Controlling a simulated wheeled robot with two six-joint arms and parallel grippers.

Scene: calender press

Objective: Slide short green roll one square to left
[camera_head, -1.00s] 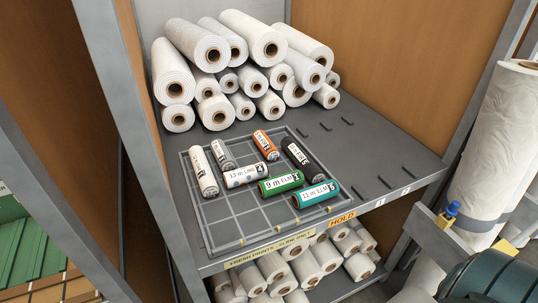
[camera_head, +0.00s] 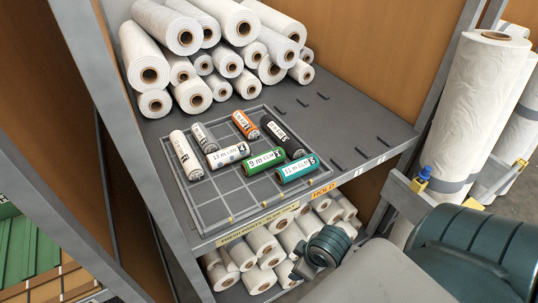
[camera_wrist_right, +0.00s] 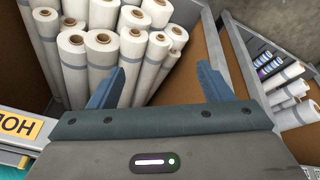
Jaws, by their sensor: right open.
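The short green roll (camera_head: 265,161) lies on the gridded tray (camera_head: 211,212) on the shelf. A white roll (camera_head: 229,155) lies to its left, and a teal roll (camera_head: 297,169) lies in front of it to the right. A black roll (camera_head: 284,139) and an orange roll (camera_head: 244,124) lie behind it. My right gripper (camera_wrist_right: 160,88) shows in its wrist view with its fingers wide apart and nothing between them. My right arm is at the lower right of the head view, in front of the shelf and away from the green roll. My left gripper is out of view.
A tall white roll (camera_head: 186,155) and a grey roll (camera_head: 205,137) lie at the tray's left. Big white rolls (camera_head: 234,62) are stacked behind. More rolls (camera_head: 260,240) fill the lower shelf. Shelf posts stand on both sides.

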